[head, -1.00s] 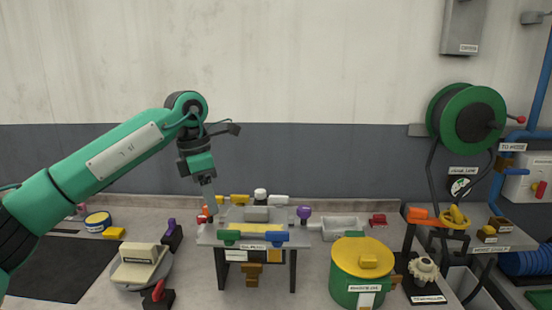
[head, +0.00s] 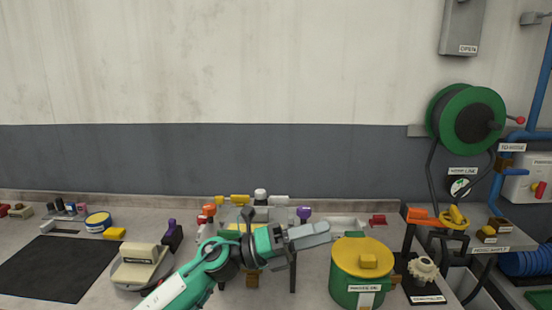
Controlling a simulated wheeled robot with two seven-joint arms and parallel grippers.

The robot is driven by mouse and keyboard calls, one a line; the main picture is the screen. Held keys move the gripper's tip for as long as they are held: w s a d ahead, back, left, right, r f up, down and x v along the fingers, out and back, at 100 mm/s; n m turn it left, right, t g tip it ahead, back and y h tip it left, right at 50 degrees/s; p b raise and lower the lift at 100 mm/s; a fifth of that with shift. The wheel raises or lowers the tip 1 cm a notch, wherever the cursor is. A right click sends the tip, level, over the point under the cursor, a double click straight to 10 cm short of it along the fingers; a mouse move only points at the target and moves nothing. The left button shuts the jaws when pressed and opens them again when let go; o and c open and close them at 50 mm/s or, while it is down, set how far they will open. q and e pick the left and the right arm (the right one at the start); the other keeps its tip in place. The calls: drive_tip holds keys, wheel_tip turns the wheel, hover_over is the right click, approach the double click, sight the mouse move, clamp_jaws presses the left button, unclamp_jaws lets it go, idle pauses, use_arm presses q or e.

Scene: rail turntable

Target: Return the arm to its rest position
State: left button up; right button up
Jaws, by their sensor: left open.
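My left arm is green and comes in from the bottom of the head view, reaching up and to the right. It is folded low over the bench. My left gripper (head: 322,232) is grey, points to the right and is open, with nothing seen in it. In the picture it lies in front of the small raised stand (head: 293,272), hiding much of the stand's top, and ends just above left of the green pot (head: 345,288). Whether it touches anything cannot be told. My right gripper is not in view.
A round base with a cream block (head: 139,256) is left of my arm. A black mat (head: 58,268) lies further left, mostly clear. Right of the pot are a gear on a black plate (head: 424,270) and a hose reel (head: 466,123) on the wall.

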use_arm(q)
drive_tip(key=w+a+f+n+t+y, duration=0.2)
drive_tip(key=a+f+n+t+y, duration=0.35)
drive_tip(key=n+t, duration=0.6)
drive_tip(key=w+a+f+n+t+y, duration=0.1)
drive_tip(key=a+f+n+t+y, duration=0.2)
drive_tip(key=a+n+t+y, duration=0.8)
drive_tip(key=s+a+f+n+g+y, duration=0.2)
drive_tip(key=s+a+f+n+g, duration=0.15)
drive_tip(key=f+n, duration=0.35)
drive_tip(key=s+a+f+n+g+y, duration=0.1)
drive_tip(key=s+a+f+n+g, duration=0.2)
drive_tip(key=f+n, duration=0.4)
drive_tip(key=s+a+f+n+g+y, duration=0.15)
drive_tip(key=s+a+f+g, duration=0.25)
drive_tip(key=s+f+g, duration=0.65)
drive_tip(key=s+a+f+n+g, duration=0.3)
drive_tip(key=s+f, duration=0.3)
drive_tip(key=s, duration=0.9)
wheel_tip(320, 180, down, 32)
drive_tip(key=g, duration=0.1)
drive_tip(key=s+a+f, duration=0.1)
drive_tip(key=s+f, duration=0.8)
drive_tip(key=s+a+f+g, duration=0.1)
drive_tip(key=s+a+f, duration=0.1)
drive_tip(key=s+f, duration=0.7)
drive_tip(key=shift+s+a+f+m, duration=0.15)
drive_tip(key=shift+s+a+m, duration=0.2)
drive_tip(key=shift+s, duration=0.4)
